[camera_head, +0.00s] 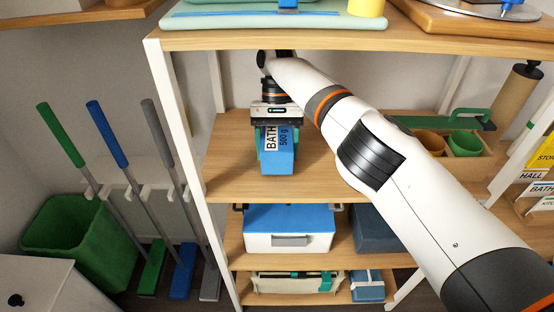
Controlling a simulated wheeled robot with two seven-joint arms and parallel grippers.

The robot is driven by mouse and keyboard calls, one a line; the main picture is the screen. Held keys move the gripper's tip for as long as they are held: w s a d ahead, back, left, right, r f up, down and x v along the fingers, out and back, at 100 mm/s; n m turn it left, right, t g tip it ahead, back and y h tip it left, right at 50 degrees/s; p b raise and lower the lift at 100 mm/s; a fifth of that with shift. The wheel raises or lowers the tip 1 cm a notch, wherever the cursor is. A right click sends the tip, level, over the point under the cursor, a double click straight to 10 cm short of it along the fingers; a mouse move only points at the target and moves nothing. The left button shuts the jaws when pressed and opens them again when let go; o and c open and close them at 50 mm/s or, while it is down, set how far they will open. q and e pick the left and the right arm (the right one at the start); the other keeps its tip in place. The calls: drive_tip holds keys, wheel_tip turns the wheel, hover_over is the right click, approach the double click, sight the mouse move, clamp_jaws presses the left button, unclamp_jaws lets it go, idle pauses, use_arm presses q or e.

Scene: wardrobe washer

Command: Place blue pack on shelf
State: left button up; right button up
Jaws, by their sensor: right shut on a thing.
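The blue pack (278,161) is a small box with a white label reading "BATH" and "500 g". It is at the wooden shelf (245,183), on the left part of that board. My right gripper (277,122) comes down over the pack from above and is shut on it. The gripper covers the pack's top. I cannot tell whether the pack's underside touches the board. My left gripper is not in view.
On the same shelf, a wooden tray with cups (465,143) stands at the right. Below are a white box with a blue lid (288,219) and other bins. The upper board (300,40) is close above my arm. Brushes and a green bin (78,235) stand at left.

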drive_tip(key=shift+f, duration=0.35)
idle(0.3)
drive_tip(key=o, duration=1.8)
drive_tip(key=shift+c, duration=0.2)
